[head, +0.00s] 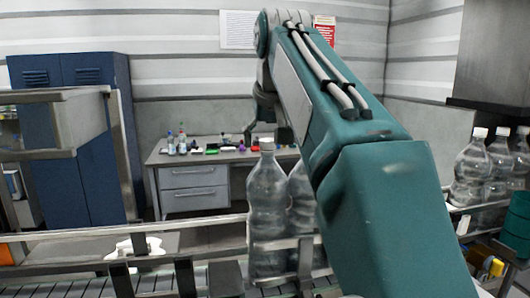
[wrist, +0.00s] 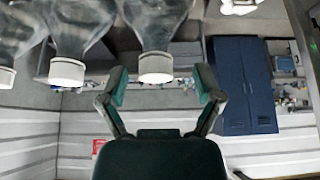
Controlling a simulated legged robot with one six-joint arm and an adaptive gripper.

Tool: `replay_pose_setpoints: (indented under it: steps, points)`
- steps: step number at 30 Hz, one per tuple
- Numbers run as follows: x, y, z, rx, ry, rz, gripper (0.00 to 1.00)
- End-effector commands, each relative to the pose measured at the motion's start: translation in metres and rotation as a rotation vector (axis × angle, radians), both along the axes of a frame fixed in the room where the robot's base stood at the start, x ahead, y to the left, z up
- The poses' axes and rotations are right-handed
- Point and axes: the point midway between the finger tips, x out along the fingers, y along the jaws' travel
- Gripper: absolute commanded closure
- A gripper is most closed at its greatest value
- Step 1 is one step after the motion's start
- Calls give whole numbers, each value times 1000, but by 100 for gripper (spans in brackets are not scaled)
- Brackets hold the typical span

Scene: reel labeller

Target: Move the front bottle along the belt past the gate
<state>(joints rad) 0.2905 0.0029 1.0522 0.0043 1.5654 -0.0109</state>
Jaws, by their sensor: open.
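The front bottle (head: 267,205), clear with a white cap, stands upright on the belt (head: 75,290) behind a metal rail. A second bottle (head: 302,205) is just right of it, partly hidden by my arm. In the inverted wrist view, the front bottle (wrist: 157,25) hangs cap-down between the fingertips of my open gripper (wrist: 163,82). The fingers stand apart on both sides of its cap, and I see no contact. In the head view the dark end of my arm is just above and behind the cap. I cannot make out which part is the gate.
A metal frame (head: 75,120) stands over the left of the line. More bottles (head: 472,165) stand at the right. Metal rails (head: 180,228) run along the belt. A desk (head: 190,155) with small items and a blue locker (head: 85,145) are behind. The belt left of the front bottle holds no bottles.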

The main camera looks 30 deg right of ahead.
Motion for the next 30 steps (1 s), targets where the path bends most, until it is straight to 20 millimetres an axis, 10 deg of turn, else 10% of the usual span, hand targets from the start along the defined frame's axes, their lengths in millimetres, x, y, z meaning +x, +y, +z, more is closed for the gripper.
replay_pose_setpoints:
  steps: [18,24,30]
  points:
    - [18,-7,-34,2,-1,-1,17]
    - [19,-7,-34,2,-1,-1,100]
    - [19,-7,-35,4,3,-1,100]
